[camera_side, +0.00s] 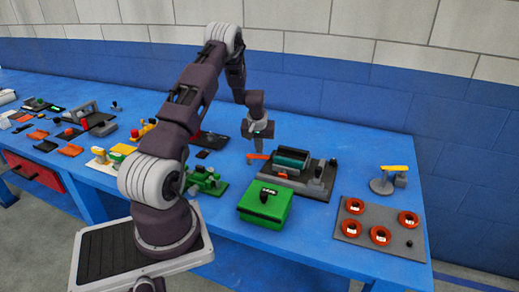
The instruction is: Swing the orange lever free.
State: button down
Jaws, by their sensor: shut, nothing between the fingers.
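The orange lever (258,156) sticks out to the left from the left end of a dark panel (318,187) that carries a teal block. It lies roughly level. My gripper (257,153) points down at the lever, its fingers shut with nothing between them. The fingertips appear right at or just above the lever; whether they touch it cannot be told from this distance. The joint where the lever meets the panel is too small to make out.
A green box (266,203) with a black handle stands in front of the panel. A grey plate (347,228) with several orange rings lies at the right, near a yellow-topped stand (390,178). Green parts (206,181) lie to the left. The table behind the panel is clear.

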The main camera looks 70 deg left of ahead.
jog(key=w+a, duration=0.1)
jog(key=a, duration=0.1)
jog(key=shift+w+a+r, duration=0.35)
jog(key=shift+r, duration=0.05)
jog(key=v, duration=0.9)
jog(key=shift+d, duration=0.2)
jog(key=shift+s+r, duration=0.15)
